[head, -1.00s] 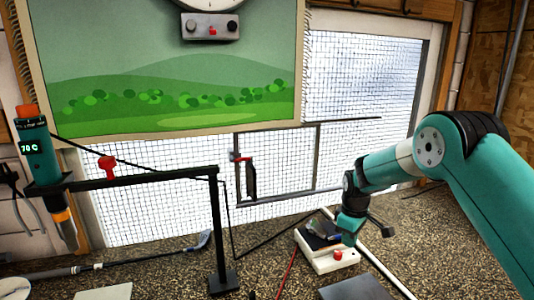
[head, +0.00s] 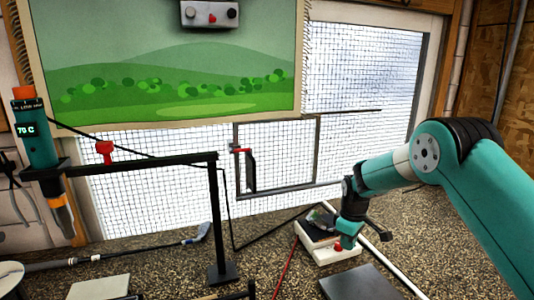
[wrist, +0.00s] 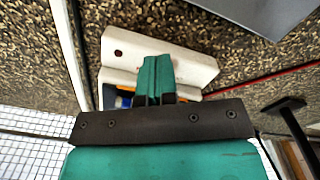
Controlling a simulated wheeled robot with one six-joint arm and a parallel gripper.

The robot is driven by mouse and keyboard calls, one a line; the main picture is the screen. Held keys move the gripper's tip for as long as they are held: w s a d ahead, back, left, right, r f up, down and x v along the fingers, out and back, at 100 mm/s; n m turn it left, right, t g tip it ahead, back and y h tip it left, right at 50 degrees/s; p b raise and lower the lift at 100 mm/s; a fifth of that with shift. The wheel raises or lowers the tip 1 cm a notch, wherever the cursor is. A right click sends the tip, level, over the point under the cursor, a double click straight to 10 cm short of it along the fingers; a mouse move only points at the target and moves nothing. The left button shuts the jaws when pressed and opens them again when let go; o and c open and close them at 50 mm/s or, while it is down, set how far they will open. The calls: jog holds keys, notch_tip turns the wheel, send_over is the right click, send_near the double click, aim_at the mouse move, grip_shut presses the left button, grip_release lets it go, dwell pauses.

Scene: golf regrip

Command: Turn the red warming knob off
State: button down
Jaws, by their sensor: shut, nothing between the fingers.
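A small red knob (head: 338,247) sits on the front of a low white box (head: 330,256) on the speckled floor. My gripper (head: 346,243) is shut and empty, pointing down just above the knob and partly covering it in the head view. I cannot tell whether it touches the knob. In the wrist view the shut fingers (wrist: 156,80) lie over the white box (wrist: 190,66), and the knob is hidden. The knob's setting cannot be read. A teal tool (head: 38,148) on a black stand at the left shows about 70 C on its display.
A red clamp-like part (head: 104,150) sits on the black stand (head: 215,230). A grey panel (head: 358,284) lies in front of the white box. A white bar (head: 375,258) runs past its right side. A wall panel with knobs (head: 210,15) hangs above.

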jog(key=shift+a+f+b, duration=0.4)
jog(key=shift+f, duration=0.25)
dwell(0.4)
jog(key=shift+s+d, duration=0.2)
jog(key=shift+d, duration=0.05)
dwell(0.4)
jog(key=shift+d+r, duration=0.1)
notch_tip(320, 180, up, 6)
jog(key=p, duration=0.4)
jog(key=shift+w+d, duration=0.15)
jog(key=shift+w, duration=0.1)
jog(key=shift+r, duration=0.15)
jog(key=s+a+r+y+b, duration=0.15)
jog(key=s+a+r, duration=0.25)
jog(key=s+r, duration=0.45)
jog(key=s+a+r+m+y+b, duration=0.1)
jog(key=s+r, duration=0.1)
jog(key=s, duration=0.8)
jog(key=s+a+r+b, duration=0.1)
jog(key=s+a+r, duration=0.1)
jog(key=s, duration=0.8)
jog(key=s+a+r+m+y+b, duration=0.1)
jog(key=s+r, duration=0.2)
jog(key=s, duration=0.7)
jog(key=shift+s+a+r+m+y, duration=0.25)
jog(key=shift+s+r+m+y, duration=0.05)
jog(key=shift+r+y, duration=0.1)
